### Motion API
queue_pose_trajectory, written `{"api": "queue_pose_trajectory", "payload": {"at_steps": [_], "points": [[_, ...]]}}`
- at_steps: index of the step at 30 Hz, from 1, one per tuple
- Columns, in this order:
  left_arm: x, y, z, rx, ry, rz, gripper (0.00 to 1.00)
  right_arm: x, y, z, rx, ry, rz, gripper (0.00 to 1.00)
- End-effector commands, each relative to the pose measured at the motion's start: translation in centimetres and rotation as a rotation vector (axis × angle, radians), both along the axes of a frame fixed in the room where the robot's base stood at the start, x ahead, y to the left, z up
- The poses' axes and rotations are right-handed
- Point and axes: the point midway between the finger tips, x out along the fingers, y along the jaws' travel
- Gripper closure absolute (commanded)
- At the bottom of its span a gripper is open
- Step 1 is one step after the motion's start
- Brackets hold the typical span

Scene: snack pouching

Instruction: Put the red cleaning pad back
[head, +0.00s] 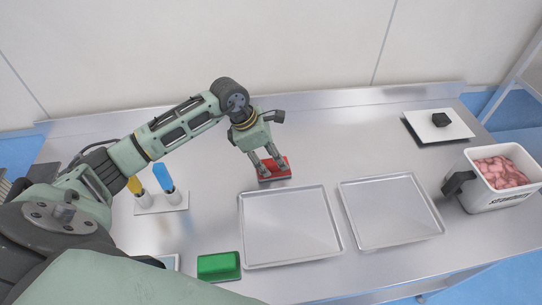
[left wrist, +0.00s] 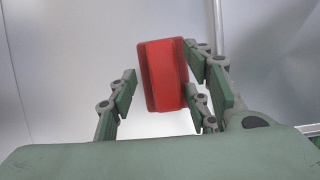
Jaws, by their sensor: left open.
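The red cleaning pad (head: 276,176) lies on the metal table, just behind the left metal tray, under my left gripper (head: 272,163). In the left wrist view the red pad (left wrist: 163,75) shows as a red block with a raised middle, between the fingers of my left gripper (left wrist: 165,95). The gripper is open, with a gap between the pad and the left finger. The right fingers are close to the pad's right side; I cannot tell whether they touch it. My right gripper is not in view.
Two empty metal trays, left (head: 290,228) and right (head: 390,212), lie in front. A green pad (head: 219,266) is at the front left. A white holder (head: 161,202) carries yellow and blue tools. A white bin (head: 502,176) with pink contents and a white board (head: 422,127) stand right.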

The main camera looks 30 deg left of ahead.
Motion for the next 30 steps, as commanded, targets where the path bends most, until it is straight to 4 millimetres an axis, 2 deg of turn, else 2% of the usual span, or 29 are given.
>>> {"api": "queue_pose_trajectory", "payload": {"at_steps": [12,16,21,30], "points": [[-1.8,2.8,7.7,0.004,-0.006,0.001,0.55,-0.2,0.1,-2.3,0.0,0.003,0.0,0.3],[-2.3,3.3,9.7,0.001,-0.005,0.001,0.55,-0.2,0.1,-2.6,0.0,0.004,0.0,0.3],[-2.7,3.7,10.9,0.001,-0.001,0.001,0.55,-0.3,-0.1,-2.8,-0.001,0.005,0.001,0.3],[-2.7,3.7,11.1,0.0,-0.001,0.0,0.55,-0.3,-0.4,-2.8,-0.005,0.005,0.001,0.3]]}}
